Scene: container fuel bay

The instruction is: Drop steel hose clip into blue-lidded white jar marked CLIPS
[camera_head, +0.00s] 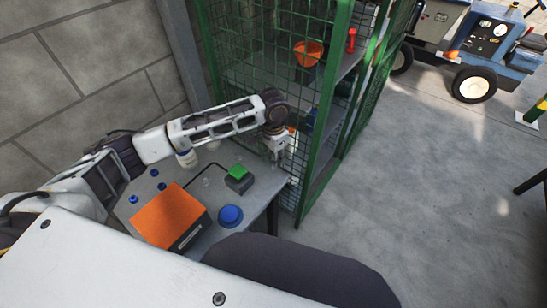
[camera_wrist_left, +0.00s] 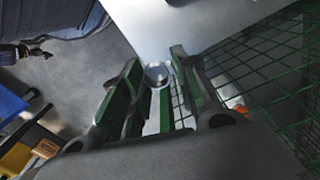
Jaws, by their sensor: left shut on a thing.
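My left gripper (camera_head: 278,156) hangs over the right end of the grey table, beside the green mesh cage. In the left wrist view its two green-padded fingers (camera_wrist_left: 158,82) are shut on the steel hose clip (camera_wrist_left: 157,72), a small round shiny thing at the fingertips. The clip is too small to make out in the head view. A round blue lid (camera_head: 230,215) shows near the table's front edge; a jar body under it and any CLIPS mark cannot be made out. A small white container (camera_head: 187,158) stands at the back, partly hidden by my left arm. My right gripper is not in view.
An orange box (camera_head: 168,215) and a dark block with a green top (camera_head: 238,178) stand on the table (camera_head: 262,190). Small blue pieces (camera_head: 162,186) lie at its left. The green mesh cage (camera_head: 325,120) stands close to the gripper.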

